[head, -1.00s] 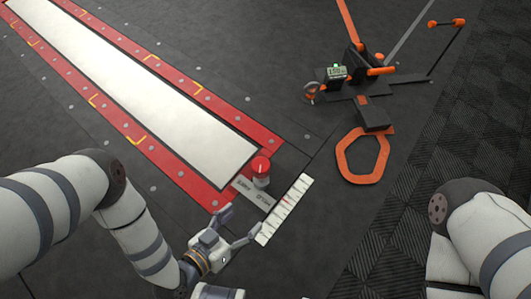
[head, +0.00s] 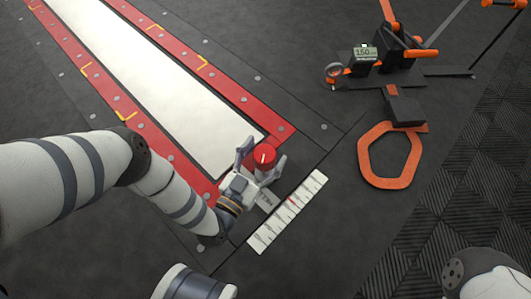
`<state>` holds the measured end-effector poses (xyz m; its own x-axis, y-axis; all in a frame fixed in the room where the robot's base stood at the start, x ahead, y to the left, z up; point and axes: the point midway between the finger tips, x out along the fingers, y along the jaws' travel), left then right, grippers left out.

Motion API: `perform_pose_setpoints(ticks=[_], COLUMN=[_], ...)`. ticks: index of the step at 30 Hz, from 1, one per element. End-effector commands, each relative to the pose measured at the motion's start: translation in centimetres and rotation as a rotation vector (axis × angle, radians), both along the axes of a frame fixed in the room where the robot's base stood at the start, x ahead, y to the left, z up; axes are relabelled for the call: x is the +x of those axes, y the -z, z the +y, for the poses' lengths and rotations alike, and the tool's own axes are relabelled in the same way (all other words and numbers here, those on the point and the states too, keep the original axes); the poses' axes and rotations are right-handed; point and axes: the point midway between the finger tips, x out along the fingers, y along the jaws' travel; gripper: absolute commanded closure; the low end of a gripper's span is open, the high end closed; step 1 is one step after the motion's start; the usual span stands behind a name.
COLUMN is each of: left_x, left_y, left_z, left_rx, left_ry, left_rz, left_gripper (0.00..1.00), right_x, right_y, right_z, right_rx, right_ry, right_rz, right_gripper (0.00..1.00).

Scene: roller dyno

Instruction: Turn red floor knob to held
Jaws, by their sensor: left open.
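The red knob (head: 264,157) stands at the near right corner of the red-framed white floor panel (head: 150,70). A pale line shows on its top. My left gripper (head: 262,160) is open, with one finger on the far left side of the knob and the other on its right side. I cannot tell whether the fingers touch it. A small grey label plate (head: 268,199) beside the knob is partly hidden by the gripper.
A white marked strip (head: 288,211) lies on the floor right of the knob. An orange ring handle (head: 389,180) and a black and orange device with a display (head: 366,53) stand at the right.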

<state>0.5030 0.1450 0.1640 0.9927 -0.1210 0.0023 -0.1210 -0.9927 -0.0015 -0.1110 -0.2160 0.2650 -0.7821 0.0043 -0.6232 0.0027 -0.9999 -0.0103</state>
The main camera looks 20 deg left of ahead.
Motion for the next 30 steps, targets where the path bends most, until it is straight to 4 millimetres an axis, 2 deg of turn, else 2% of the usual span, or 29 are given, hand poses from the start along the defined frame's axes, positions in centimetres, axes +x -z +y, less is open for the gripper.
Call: perform_pose_setpoints(ticks=[8,11,15,20,27,30], left_x=[0.4,0.38,0.37,0.37,0.38,0.36], left_y=[0.0,0.0,0.01,-0.01,-0.01,0.01], left_z=[-0.04,-0.04,-0.03,-0.14,-0.15,0.0], left_rx=[0.0,0.0,0.0,-0.002,-0.004,-0.001], left_ry=[0.0,0.0,0.0,-0.023,-0.239,-0.263], left_rz=[0.001,0.001,0.001,0.001,0.001,0.002], left_gripper=[0.31,0.49,0.8,0.8,0.8,0.8], right_x=[0.0,0.0,0.01,-0.02,-0.09,-0.09], right_y=[0.05,0.05,0.06,-0.04,-0.35,-0.34], right_z=[0.03,0.03,0.03,0.02,-0.05,-0.05], right_rx=[0.001,0.001,0.001,0.0,-0.002,-0.002], right_ry=[0.0,-0.001,-0.001,0.0,0.001,0.001], right_rz=[0.0,0.0,0.0,0.0,0.001,0.001], right_gripper=[0.6,0.6,0.6,0.6,0.6,0.6])
